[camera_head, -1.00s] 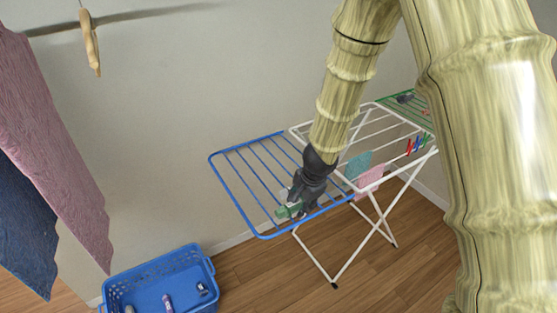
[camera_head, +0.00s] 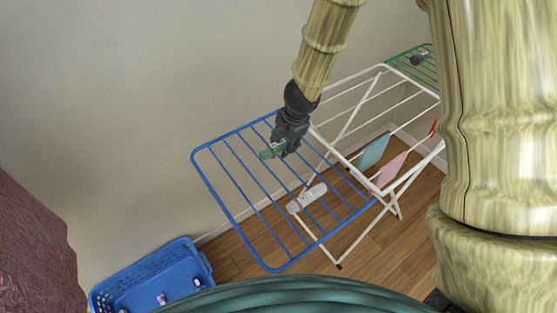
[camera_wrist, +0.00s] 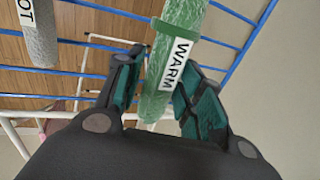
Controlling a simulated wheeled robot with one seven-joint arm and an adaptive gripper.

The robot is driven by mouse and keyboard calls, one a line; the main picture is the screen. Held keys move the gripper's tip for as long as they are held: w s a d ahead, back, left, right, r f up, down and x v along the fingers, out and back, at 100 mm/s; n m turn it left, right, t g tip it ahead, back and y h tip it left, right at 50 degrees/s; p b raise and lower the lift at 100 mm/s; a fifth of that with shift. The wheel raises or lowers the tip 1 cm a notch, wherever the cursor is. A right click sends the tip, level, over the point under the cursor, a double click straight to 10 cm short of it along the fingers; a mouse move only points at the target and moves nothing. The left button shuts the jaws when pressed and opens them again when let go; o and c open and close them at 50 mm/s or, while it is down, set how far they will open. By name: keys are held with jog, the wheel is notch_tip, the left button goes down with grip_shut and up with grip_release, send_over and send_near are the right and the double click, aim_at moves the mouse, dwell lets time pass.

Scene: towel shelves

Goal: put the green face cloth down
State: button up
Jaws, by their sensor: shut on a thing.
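The green face cloth (camera_wrist: 176,50) is a roll with a white label reading WARM. In the wrist view it lies between the two fingers of my gripper (camera_wrist: 158,75), which is shut on it. In the head view my gripper (camera_head: 281,147) holds the green cloth (camera_head: 270,153) over the wall-side part of the blue rack wing (camera_head: 232,205). I cannot tell whether the cloth touches the bars. The part of the cloth nearest the palm is partly hidden by the fingers.
A pale grey roll (camera_head: 307,196) lies on the blue bars; its label, ending in OT, shows in the wrist view (camera_wrist: 41,35). Teal (camera_head: 374,151) and pink (camera_head: 388,168) cloths hang on the white rack. A blue basket (camera_head: 150,268) stands left. Several blue bars are bare.

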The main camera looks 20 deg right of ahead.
jog(key=shift+s+d+f+b, duration=0.1)
jog(key=shift+s+f+b, duration=0.35)
jog(key=shift+f, duration=0.2)
jog(key=shift+s+d+f+b, duration=0.1)
jog(key=shift+s+f+b, duration=0.3)
jog(key=shift+f, duration=0.2)
jog(key=x, duration=0.3)
jog(key=shift+w+a+b, duration=0.15)
jog(key=shift+w+b, duration=0.1)
jog(key=shift+b, duration=0.15)
jog(key=shift+s+f, duration=0.1)
jog(key=shift+s, duration=0.15)
jog(key=shift+s+f, duration=0.15)
jog(key=shift+f, duration=0.05)
jog(key=x, duration=0.2)
jog(key=shift+f+b, duration=0.4)
jog(key=shift+s+d+f, duration=0.15)
jog(key=shift+d+f, duration=0.1)
jog(key=shift+f, duration=0.05)
jog(key=shift+a, duration=0.15)
